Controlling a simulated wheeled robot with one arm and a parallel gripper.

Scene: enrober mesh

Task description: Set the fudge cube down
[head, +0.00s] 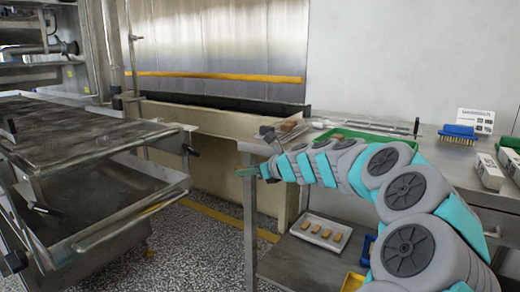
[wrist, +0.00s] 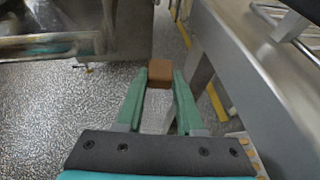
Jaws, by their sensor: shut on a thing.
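The fudge cube (wrist: 161,71) is a small brown block between the tips of my gripper's two green fingers in the wrist view. My gripper (wrist: 160,80) is shut on it and holds it in the air above the speckled floor. In the head view my gripper (head: 246,172) reaches left from my arm, in front of the bench leg and to the right of the steel machine. The cube itself is too small to make out there.
The steel enrober (head: 80,135) with its mesh stands at left. The bench (head: 440,168) at right bears a green tray (head: 360,136), a blue brush (head: 458,131) and boxes. A white tray (head: 310,238) with several brown pieces lies on the lower shelf. Floor shows between machine and bench.

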